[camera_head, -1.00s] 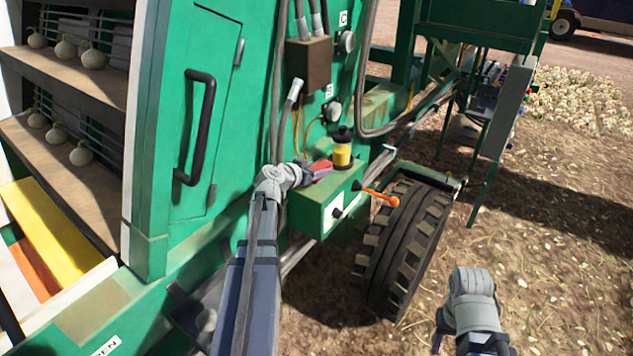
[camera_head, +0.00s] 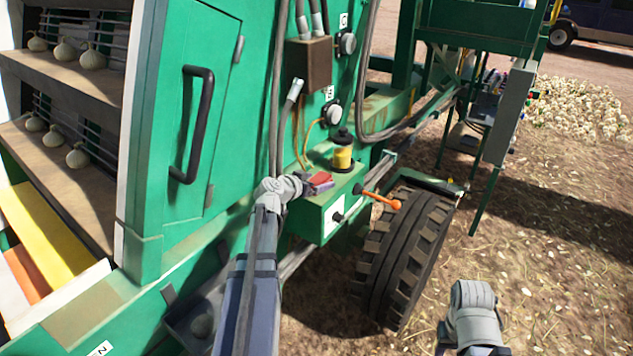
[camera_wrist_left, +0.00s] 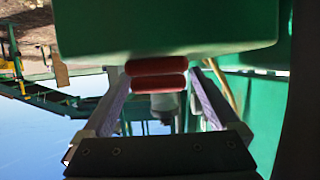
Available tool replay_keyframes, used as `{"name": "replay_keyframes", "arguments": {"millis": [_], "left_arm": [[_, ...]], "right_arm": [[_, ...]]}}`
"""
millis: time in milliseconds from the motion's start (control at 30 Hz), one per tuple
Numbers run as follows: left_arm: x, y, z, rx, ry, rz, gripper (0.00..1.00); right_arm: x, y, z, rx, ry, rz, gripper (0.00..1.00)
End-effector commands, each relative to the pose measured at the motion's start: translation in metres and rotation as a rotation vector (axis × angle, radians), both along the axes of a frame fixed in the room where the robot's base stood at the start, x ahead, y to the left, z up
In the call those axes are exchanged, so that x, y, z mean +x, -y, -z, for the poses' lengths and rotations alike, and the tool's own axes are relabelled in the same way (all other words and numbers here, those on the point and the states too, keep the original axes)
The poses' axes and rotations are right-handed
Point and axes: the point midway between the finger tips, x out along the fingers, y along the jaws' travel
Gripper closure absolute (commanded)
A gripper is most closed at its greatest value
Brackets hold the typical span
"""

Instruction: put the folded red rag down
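The folded red rag (camera_head: 320,179) is at the top of the green box (camera_head: 328,205) on the machine's side. In the left wrist view, which is upside down, the red rag (camera_wrist_left: 157,75) shows as two stacked red folds right against the green surface. My left gripper (camera_head: 322,186) is level with the box top. Its two purple-grey fingers (camera_wrist_left: 158,85) flank the rag closely at both ends, and it looks gripped. Of my right arm only the wrist part shows at the bottom right; its fingers are out of sight.
A yellow jar with a black cap (camera_head: 342,155) stands just behind the rag. An orange-knobbed lever (camera_head: 385,200) sticks out of the box's right side. Hoses (camera_head: 279,100) hang behind the gripper. A large tyre (camera_head: 400,255) is at the lower right.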

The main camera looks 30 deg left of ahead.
Motion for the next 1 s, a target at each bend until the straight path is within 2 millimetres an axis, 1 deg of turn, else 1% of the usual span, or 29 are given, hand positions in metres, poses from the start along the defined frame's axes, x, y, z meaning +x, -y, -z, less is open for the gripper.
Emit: {"name": "replay_keyframes", "arguments": {"millis": [200,300,367,467,700,900,1000], "left_arm": [[0.000,0.000,-0.001,0.000,0.000,0.000,0.04],[0.000,0.000,-0.006,0.000,0.000,0.000,0.04],[-0.008,0.000,-0.008,0.000,0.000,-0.001,0.04],[-0.026,0.000,-0.017,0.000,-0.001,-0.002,0.04],[-0.073,-0.004,-0.036,0.000,0.000,-0.002,0.04],[-0.099,-0.007,-0.046,-0.001,0.000,-0.001,0.04],[-0.106,-0.008,-0.049,0.000,0.000,-0.001,0.04]], "right_arm": [[0.000,0.000,-0.001,0.000,0.000,0.000,0.50],[0.000,0.000,-0.006,0.000,0.000,0.001,0.50],[0.000,0.000,-0.009,0.000,0.000,0.001,0.50],[0.000,0.000,-0.017,0.001,0.000,0.003,0.50],[0.000,0.000,-0.036,0.002,0.000,0.007,0.50],[0.000,0.000,-0.046,0.002,0.000,0.008,0.50],[0.000,0.000,-0.049,0.002,0.000,0.008,0.50]]}}
